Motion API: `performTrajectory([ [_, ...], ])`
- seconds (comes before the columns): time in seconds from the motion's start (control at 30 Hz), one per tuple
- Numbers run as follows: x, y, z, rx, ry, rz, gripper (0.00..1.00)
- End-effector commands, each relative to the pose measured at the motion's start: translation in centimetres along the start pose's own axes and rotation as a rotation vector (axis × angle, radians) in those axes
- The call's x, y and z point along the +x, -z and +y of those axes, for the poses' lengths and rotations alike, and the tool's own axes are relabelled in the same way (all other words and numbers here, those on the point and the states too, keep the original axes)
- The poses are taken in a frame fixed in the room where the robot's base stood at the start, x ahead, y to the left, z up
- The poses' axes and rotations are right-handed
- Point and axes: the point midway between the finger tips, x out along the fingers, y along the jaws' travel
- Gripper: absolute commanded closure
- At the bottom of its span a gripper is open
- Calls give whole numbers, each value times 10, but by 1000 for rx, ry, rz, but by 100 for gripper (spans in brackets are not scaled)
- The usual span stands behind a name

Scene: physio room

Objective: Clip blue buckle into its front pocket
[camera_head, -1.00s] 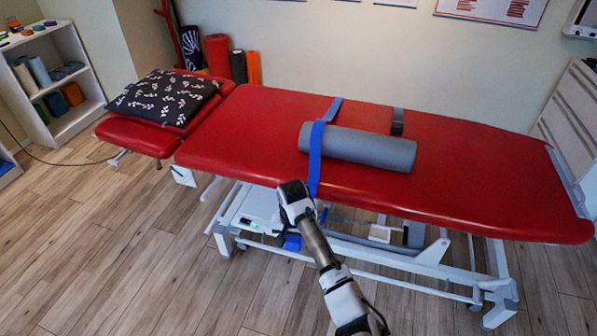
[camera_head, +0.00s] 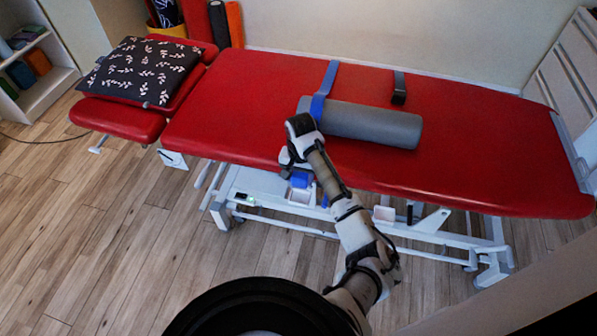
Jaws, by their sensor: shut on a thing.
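A blue strap (camera_head: 325,85) runs across the red treatment table and over the left end of a grey bolster (camera_head: 372,124). My gripper (camera_head: 291,163) is at the table's front edge, below the bolster's left end. A blue piece (camera_head: 300,179), which looks like the buckle end of the strap, shows at the gripper, just below the edge. The gripper is shut on it; the fingertips are small and partly hidden by my wrist. White trays or pockets hang under the front edge: one (camera_head: 302,195) just below the blue piece, another (camera_head: 384,214) further right.
The red table (camera_head: 480,150) fills the middle. A black strap (camera_head: 399,88) lies behind the bolster. A patterned pillow (camera_head: 145,70) rests on the head section. The white frame (camera_head: 440,240) stands below; wooden floor in front is clear at left.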

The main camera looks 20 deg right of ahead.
Motion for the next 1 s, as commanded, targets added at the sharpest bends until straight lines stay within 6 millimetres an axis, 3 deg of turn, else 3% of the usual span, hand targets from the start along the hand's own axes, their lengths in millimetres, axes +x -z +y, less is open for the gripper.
performTrajectory([
  [0.63, 61, 0, 0, -1, -1, 2, 78],
  [1.0, 81, 0, 0, 0, 0, 0, 78],
])
